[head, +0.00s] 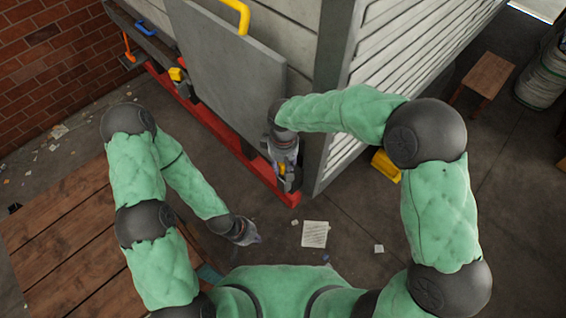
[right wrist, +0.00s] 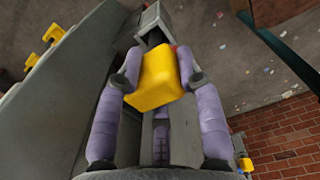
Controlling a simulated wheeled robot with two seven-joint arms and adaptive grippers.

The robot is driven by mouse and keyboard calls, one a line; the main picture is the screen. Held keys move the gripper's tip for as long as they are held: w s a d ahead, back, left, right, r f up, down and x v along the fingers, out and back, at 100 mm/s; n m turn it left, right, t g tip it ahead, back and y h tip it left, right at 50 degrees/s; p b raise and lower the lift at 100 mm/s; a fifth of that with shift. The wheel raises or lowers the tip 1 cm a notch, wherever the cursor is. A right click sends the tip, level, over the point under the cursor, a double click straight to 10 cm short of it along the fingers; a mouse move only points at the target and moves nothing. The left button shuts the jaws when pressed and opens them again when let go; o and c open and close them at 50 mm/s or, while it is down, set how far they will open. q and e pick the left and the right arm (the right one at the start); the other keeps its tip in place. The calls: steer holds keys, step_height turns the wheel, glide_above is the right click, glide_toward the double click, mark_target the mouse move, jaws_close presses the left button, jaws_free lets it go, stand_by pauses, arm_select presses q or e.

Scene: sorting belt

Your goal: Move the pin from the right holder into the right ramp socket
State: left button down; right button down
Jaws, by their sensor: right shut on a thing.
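The yellow pin (right wrist: 158,75) sits between the two purple fingers of my right gripper (right wrist: 156,82), which is shut on it, in the right wrist view. A grey bracket (right wrist: 150,20) with a dark opening lies just beyond the pin; I cannot tell whether the pin touches it. In the head view my right gripper (head: 284,172) is at the right end of the red beam (head: 222,133), by the lower corner of the grey ramp panel (head: 228,70). The pin is mostly hidden there. My left gripper (head: 248,234) hangs low over the floor, apart from everything; its finger opening is unclear.
A yellow handle (head: 238,14) tops the ramp panel. Another yellow piece (head: 176,74) sits on a grey fixture farther left along the beam. A yellow object (head: 387,166) lies behind my right arm. A wooden platform (head: 70,235) is at left. Paper (head: 315,234) lies on open floor.

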steer(key=shift+f+b, duration=1.2)
steer(key=shift+f, duration=0.55)
steer(key=c, duration=0.7)
jaws_free()
steer(key=shift+c, duration=0.2)
steer(key=shift+r, duration=0.1)
step_height(320, 180, up, 12)
steer(key=shift+f, duration=0.1)
